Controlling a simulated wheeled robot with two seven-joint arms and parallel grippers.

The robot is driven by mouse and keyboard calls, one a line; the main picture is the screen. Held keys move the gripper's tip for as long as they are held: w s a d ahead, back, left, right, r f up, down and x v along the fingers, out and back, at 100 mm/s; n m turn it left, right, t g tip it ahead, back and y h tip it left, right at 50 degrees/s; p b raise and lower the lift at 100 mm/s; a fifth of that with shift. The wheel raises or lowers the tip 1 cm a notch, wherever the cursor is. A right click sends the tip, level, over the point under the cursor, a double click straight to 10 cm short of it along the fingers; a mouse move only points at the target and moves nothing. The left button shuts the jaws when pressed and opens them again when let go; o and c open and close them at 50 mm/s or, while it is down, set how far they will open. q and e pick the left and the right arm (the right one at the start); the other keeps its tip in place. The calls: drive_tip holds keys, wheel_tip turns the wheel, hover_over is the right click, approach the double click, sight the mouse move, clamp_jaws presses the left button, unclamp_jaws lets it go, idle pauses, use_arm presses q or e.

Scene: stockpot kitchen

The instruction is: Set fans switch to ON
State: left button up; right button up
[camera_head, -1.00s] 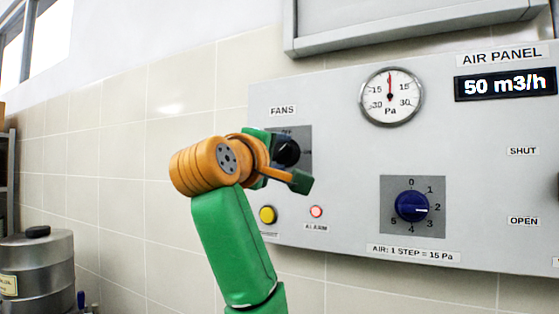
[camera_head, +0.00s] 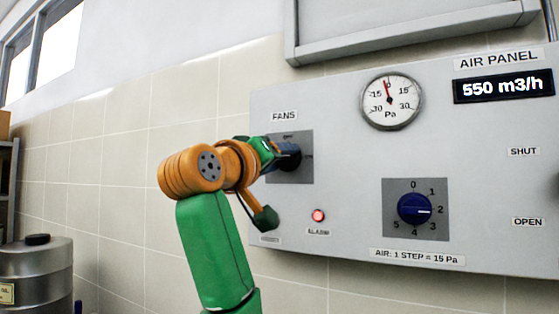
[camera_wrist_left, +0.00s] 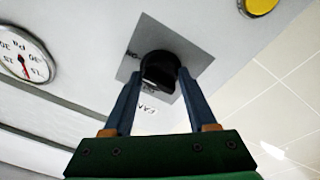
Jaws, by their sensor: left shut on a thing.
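The black fans switch knob (camera_head: 291,157) sits on a grey square plate (camera_head: 303,172) under the FANS label, on the air panel. My left gripper (camera_head: 282,156) is at the knob. In the left wrist view the dark knob (camera_wrist_left: 158,66) lies between the two blue fingers of my left gripper (camera_wrist_left: 160,78), which are shut on it. The plate's lettering is partly hidden by the knob and fingers, so the switch position cannot be read. The display (camera_head: 504,86) reads 550 m3/h. My right gripper is not in view.
A round pressure gauge (camera_head: 391,101) is above a blue numbered dial (camera_head: 414,209), to the right of the switch. A red alarm lamp (camera_head: 318,215) glows below it. A yellow button (camera_wrist_left: 259,5) shows in the wrist view. A steel pot (camera_head: 37,268) stands at lower left.

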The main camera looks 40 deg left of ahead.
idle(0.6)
use_arm(q)
drive_tip(key=o, duration=1.4)
drive_tip(key=shift+c, duration=0.2)
drive_tip(key=b+v, duration=0.3)
drive_tip(key=v, duration=0.4)
drive_tip(key=shift+b, duration=0.3)
drive_tip(key=shift+f, duration=0.1)
